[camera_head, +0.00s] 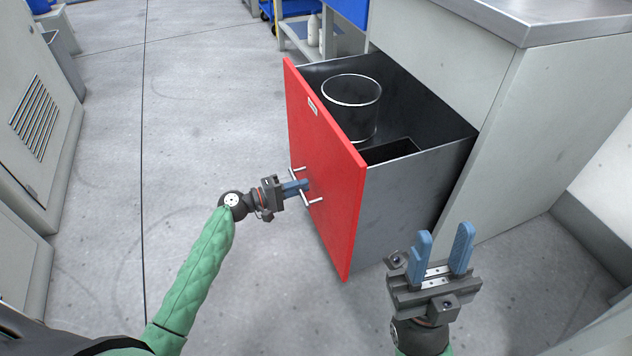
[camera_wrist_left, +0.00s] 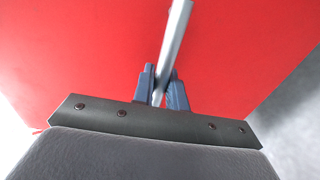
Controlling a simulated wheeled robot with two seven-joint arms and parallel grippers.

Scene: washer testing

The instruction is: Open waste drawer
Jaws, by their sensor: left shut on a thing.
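The waste drawer has a red front (camera_head: 325,165) and stands pulled out from the grey cabinet, its inside showing from above. A metal bar handle (camera_head: 313,201) runs across the red front. My left gripper (camera_head: 303,187) is shut on this handle. In the left wrist view the handle (camera_wrist_left: 175,45) passes between the blue fingers (camera_wrist_left: 162,88) in front of the red panel. My right gripper (camera_head: 441,247) is open and empty, to the right of the drawer and in front of the cabinet.
A round dark bin (camera_head: 351,105) and a black rectangular opening (camera_head: 388,151) are inside the drawer. The grey cabinet (camera_head: 540,130) with a metal top stands at the right. Grey vented units (camera_head: 38,110) stand at the left. The floor (camera_head: 200,120) between is clear.

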